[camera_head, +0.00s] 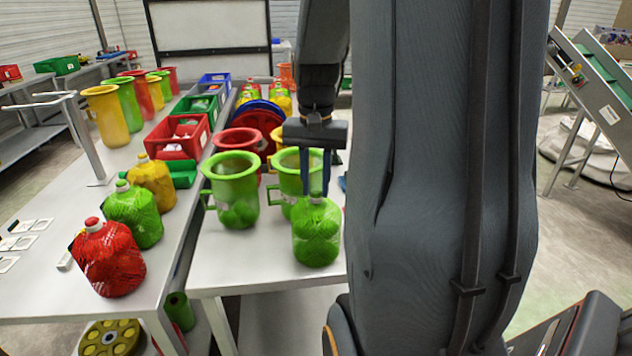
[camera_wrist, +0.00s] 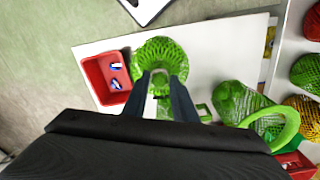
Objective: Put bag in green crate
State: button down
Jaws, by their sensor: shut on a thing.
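A green net bag (camera_head: 316,238) stands upright at the front of the near table, close to its edge. My gripper (camera_head: 317,188) points down and is shut on the neck at the top of this bag. The bag also shows in the wrist view (camera_wrist: 160,52), between and beyond my fingertips (camera_wrist: 162,80). It looks to be on or very near the tabletop; I cannot tell which. A low green crate (camera_head: 184,174) lies on the left table behind the yellow bag, partly hidden by it. Another green crate (camera_head: 196,105) stands farther back, beyond a red crate.
Red (camera_head: 110,262), green (camera_head: 134,214) and yellow (camera_head: 153,182) bags stand along the left table. Green pitchers (camera_head: 233,183) with netting stand left of and behind the held bag. A red crate (camera_head: 183,136) is farther back. In the wrist view, another red crate (camera_wrist: 103,90) is nearby.

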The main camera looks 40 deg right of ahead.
jog(key=shift+f, duration=0.15)
jog(key=c, duration=1.4)
grip_release()
jog(key=shift+c, duration=0.2)
